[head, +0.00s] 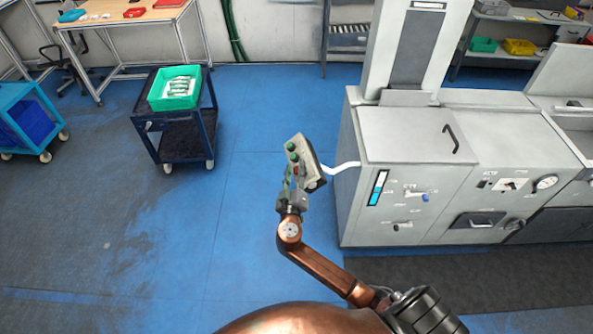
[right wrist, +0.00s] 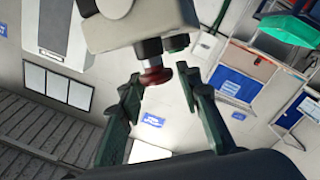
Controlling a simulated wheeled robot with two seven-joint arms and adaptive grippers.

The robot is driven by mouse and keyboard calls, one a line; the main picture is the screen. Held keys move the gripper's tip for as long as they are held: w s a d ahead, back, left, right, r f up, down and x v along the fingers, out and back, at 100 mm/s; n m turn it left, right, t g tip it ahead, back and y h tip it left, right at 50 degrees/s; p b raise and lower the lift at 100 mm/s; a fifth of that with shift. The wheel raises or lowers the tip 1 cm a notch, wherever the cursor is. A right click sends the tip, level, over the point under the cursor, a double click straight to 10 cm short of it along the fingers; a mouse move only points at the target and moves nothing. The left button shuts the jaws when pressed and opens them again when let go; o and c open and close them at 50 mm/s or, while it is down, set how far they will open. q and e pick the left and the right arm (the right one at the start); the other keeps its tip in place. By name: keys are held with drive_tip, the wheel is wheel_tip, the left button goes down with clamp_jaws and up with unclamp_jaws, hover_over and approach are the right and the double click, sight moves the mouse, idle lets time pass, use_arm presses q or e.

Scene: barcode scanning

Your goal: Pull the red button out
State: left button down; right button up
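A pale control box (head: 309,160) hangs out from the left side of the grey machine. It carries green buttons (head: 291,151) and a red button (head: 297,170). In the right wrist view, the red button (right wrist: 155,77) sticks out below the box (right wrist: 133,22) on a dark collar. My right gripper (head: 292,174) is up close to the box's button face. In the right wrist view its two dark green fingers (right wrist: 160,84) are open, one on each side of the red button, with visible gaps. My left gripper is not in view.
The grey machine (head: 410,185) stands right of the box, joined by a white arm (head: 343,168). A dark cart (head: 176,142) with a green bin (head: 174,89) stands at the left. The blue floor between them is clear.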

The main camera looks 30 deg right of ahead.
drive_tip(key=shift+o, duration=1.3)
drive_tip(key=shift+s+d+f, duration=0.1)
drive_tip(key=v, duration=1.2)
